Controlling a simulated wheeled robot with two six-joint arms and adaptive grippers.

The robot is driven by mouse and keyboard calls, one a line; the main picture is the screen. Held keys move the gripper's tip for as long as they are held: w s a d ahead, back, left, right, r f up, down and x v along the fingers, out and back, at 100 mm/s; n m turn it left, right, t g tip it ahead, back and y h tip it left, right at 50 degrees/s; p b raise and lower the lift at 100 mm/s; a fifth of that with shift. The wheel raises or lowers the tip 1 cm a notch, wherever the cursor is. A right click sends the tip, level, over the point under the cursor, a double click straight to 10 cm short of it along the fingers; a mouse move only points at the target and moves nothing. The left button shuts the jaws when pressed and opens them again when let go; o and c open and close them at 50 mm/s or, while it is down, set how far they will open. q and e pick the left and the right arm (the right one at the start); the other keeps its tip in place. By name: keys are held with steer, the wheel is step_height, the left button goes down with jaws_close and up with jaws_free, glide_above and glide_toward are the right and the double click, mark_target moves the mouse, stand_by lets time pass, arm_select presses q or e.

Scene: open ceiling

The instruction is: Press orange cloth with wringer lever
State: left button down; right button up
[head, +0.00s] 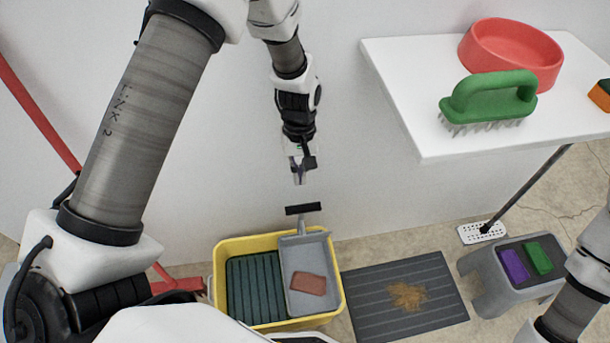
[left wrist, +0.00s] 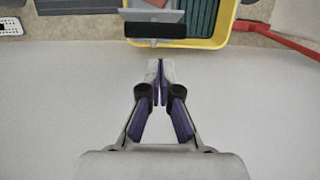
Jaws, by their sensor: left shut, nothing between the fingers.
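The orange cloth (head: 307,283), a flat reddish-orange piece, lies in the grey wringer (head: 293,262) in the right half of the yellow bucket (head: 222,300). The wringer lever (head: 303,209) has a black bar handle and stands up at the back of the wringer. The lever's black bar also shows in the left wrist view (left wrist: 155,30). My left gripper (head: 299,182) is shut and empty, a little above and apart from the lever handle. In the left wrist view its fingertips (left wrist: 160,62) meet just below the bar. My right gripper is out of view.
A white shelf (head: 400,80) at right holds a green brush (head: 490,100) and a red bowl (head: 510,52). A dark mat (head: 365,305) with a brown stain lies right of the bucket. A grey stool (head: 490,292) carries purple and green blocks. A wall stands behind.

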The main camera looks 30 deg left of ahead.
arm_select(q)
step_height(320, 180, down, 8)
steer(key=d+b, duration=0.1)
steer(key=b, duration=0.1)
steer(key=shift+w+t, duration=0.25)
steer(key=shift+t, duration=0.15)
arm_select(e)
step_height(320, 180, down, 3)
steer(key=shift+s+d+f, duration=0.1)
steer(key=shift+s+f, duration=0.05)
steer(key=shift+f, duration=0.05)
arm_select(q)
steer(key=shift+f, duration=0.15)
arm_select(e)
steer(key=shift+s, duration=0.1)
